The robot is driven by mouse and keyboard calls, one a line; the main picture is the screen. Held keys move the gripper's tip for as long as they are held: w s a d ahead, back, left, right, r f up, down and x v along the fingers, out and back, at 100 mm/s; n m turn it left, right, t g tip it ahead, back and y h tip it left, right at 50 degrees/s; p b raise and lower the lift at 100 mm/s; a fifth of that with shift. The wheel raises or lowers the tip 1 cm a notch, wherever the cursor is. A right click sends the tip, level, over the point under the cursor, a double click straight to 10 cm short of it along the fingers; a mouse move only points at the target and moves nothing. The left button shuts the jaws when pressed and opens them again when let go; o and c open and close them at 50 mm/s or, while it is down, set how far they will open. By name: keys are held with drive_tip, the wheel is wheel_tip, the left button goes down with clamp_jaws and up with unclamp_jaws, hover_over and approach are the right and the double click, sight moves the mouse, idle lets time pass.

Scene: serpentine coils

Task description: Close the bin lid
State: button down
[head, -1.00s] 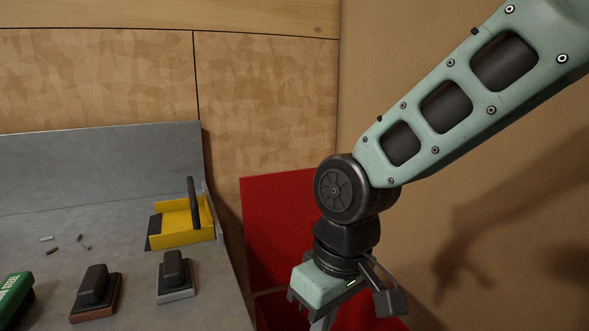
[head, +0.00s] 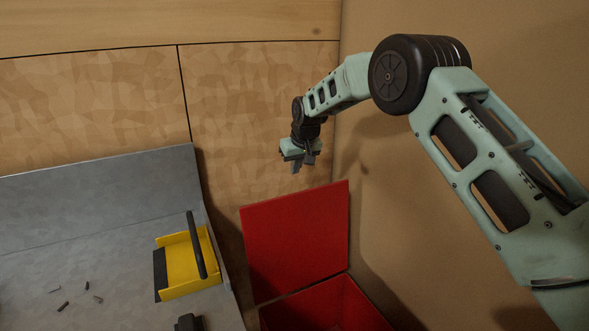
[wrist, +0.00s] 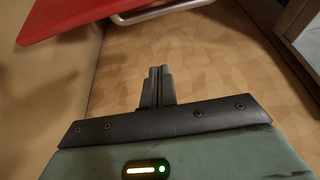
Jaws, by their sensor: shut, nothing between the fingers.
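The red bin (head: 326,306) stands on the floor right of the grey bench, at the lower middle of the head view. Its red lid (head: 295,238) is raised, standing up at the back of the bin, and the bin's mouth is open. In the wrist view the red lid (wrist: 85,14) shows at the top left, with a metal bar (wrist: 165,11) beside it. My gripper (head: 297,168) is above and behind the lid's top edge, near the wooden wall, apart from the lid. In the wrist view its fingers (wrist: 157,86) are together and empty.
The grey bench (head: 100,235) fills the left, with a yellow dustpan (head: 187,264) with a black handle near its right edge and several small dark scraps left of it. A wooden wall (head: 245,110) is behind, and a tan wall (head: 440,280) is close on the right.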

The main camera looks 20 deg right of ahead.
wheel_tip(320, 180, down, 8)
drive_tip(key=p, duration=0.4)
drive_tip(key=shift+s, duration=0.45)
idle(0.4)
